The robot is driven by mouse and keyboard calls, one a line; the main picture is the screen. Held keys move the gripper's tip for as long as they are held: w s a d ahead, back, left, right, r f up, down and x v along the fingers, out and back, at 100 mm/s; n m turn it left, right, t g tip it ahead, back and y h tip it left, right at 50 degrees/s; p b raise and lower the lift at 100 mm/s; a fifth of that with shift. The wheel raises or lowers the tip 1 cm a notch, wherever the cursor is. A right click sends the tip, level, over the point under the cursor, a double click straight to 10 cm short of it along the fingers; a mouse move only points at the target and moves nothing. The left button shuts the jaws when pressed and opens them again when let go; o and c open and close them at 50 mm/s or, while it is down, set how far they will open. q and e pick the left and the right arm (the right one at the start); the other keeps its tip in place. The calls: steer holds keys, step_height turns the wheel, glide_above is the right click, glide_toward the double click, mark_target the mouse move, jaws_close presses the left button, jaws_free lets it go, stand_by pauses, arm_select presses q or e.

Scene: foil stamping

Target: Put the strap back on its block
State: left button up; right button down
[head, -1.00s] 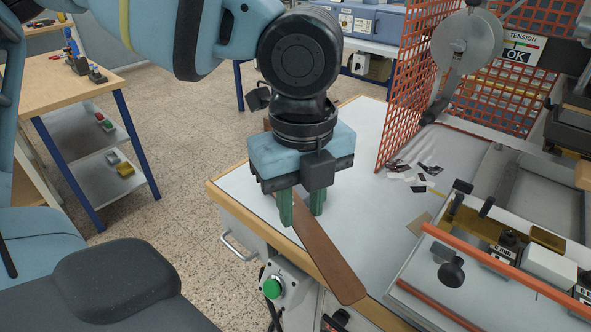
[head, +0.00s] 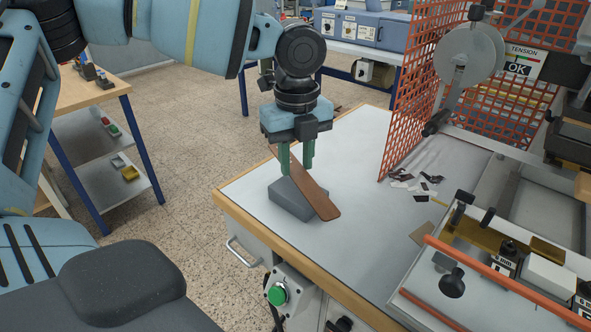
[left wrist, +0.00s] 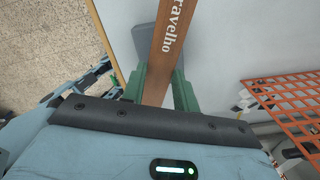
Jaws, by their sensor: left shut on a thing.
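The strap (head: 319,196) is a brown leather strip with white lettering. My left gripper (head: 297,168) is shut on it, with one green finger on each side. The strap slants in the head view from behind the fingers toward the near right. The block (head: 290,206) is a plain grey piece on the white table, below the fingers. The strap passes over part of the block in the picture; I cannot tell whether they touch. In the left wrist view the strap (left wrist: 173,38) runs between the fingers, with the grey block (left wrist: 143,38) behind it. My right gripper is not in view.
The white table (head: 350,240) has a wooden edge at left and front. An orange mesh guard (head: 410,100) stands at right, with scraps (head: 415,181) beside it. The stamping machine (head: 470,270) fills the right side. The table between block and machine is clear.

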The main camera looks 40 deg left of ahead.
mark_target(296, 168)
arm_select(q)
steer(key=shift+w+a, duration=0.25)
steer(key=shift+a, duration=0.05)
step_height(296, 168, down, 4)
steer(key=shift+r+p, duration=0.25)
steer(key=shift+p, duration=0.05)
steer(key=shift+f, duration=0.1)
steer(key=o, duration=1)
step_height(296, 168, up, 12)
